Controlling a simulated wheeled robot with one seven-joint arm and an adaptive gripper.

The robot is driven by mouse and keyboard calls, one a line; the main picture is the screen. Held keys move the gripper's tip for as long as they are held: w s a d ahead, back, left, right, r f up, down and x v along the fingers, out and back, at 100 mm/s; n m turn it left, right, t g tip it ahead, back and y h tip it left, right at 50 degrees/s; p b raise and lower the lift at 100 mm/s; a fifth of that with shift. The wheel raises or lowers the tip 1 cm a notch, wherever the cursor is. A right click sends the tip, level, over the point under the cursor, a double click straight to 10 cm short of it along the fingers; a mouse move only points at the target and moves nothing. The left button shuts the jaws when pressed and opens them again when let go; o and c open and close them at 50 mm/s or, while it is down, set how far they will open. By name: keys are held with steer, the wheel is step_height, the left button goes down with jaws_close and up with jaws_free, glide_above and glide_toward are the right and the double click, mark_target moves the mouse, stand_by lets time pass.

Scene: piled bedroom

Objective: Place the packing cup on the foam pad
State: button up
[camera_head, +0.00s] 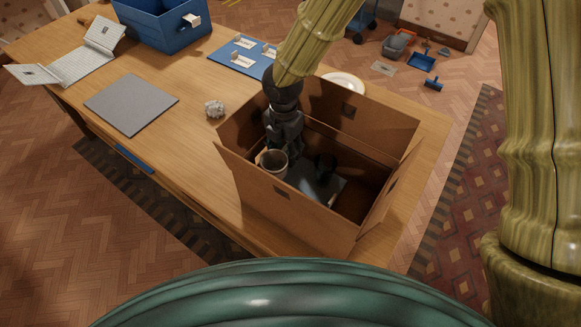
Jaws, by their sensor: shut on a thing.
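The packing cup (272,162) is a grey-beige, open-topped cup inside the cardboard box, near its left inner wall. My gripper (284,146) reaches down into the box from above and is shut on the cup's far rim; the fingertips are small and partly lost in shadow. The cup looks roughly upright; its base is hidden by the box's near wall. A flat grey square that looks like the foam pad (131,103) lies bare on the table, left of the box and apart from the cup.
The open cardboard box (290,205) has raised flaps and holds a grey sheet (322,184) and dark items. A crumpled ball (214,109) lies between box and pad. A white laptop-like object (78,64), blue bin (160,28), blue board (236,58) and plate (345,82) surround them.

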steer(key=f, duration=0.3)
steer(key=shift+d+f+p, duration=0.25)
steer(key=shift+d+p, duration=0.1)
steer(key=shift+f+p, duration=0.35)
steer(key=shift+f, duration=1.35)
steer(key=shift+f, duration=0.1)
steer(key=o, duration=1.5)
steer(key=shift+a, duration=0.1)
step_height(320, 180, up, 12)
steer(key=shift+r+b, duration=0.15)
steer(key=shift+b, duration=0.95)
